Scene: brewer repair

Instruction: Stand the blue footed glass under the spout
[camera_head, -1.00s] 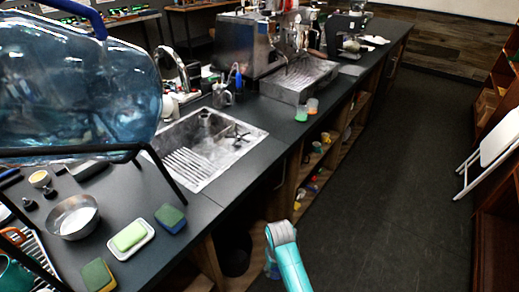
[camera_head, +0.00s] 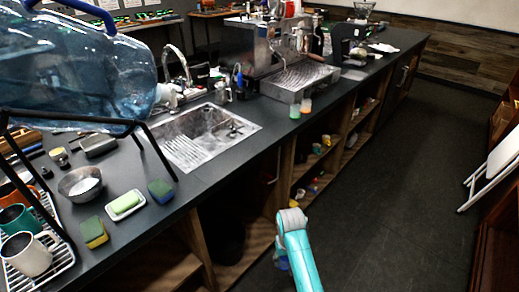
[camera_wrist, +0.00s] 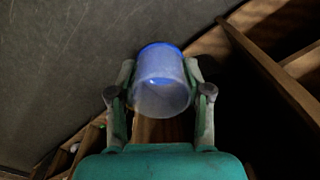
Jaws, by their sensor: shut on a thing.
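In the wrist view, my gripper (camera_wrist: 160,92) is shut on the blue footed glass (camera_wrist: 161,84). The glass is translucent, with a deeper blue edge at its far end, and sits between both fingers. Its foot cannot be told clearly. In the head view, my teal arm reaches out low at the bottom, in front of the counter's open shelves; a small bluish patch shows beside its grey joint. The metal coffee machine (camera_head: 259,45) stands farther along the counter with a ribbed drip tray (camera_head: 300,80). I cannot make out a spout for certain.
A large blue water bottle (camera_head: 75,70) on a black stand fills the upper left. The sink (camera_head: 205,135), sponges (camera_head: 160,190), a metal bowl (camera_head: 80,184) and a rack with mugs (camera_head: 28,253) are on the counter. A white folding chair (camera_head: 492,170) stands right. The floor between is clear.

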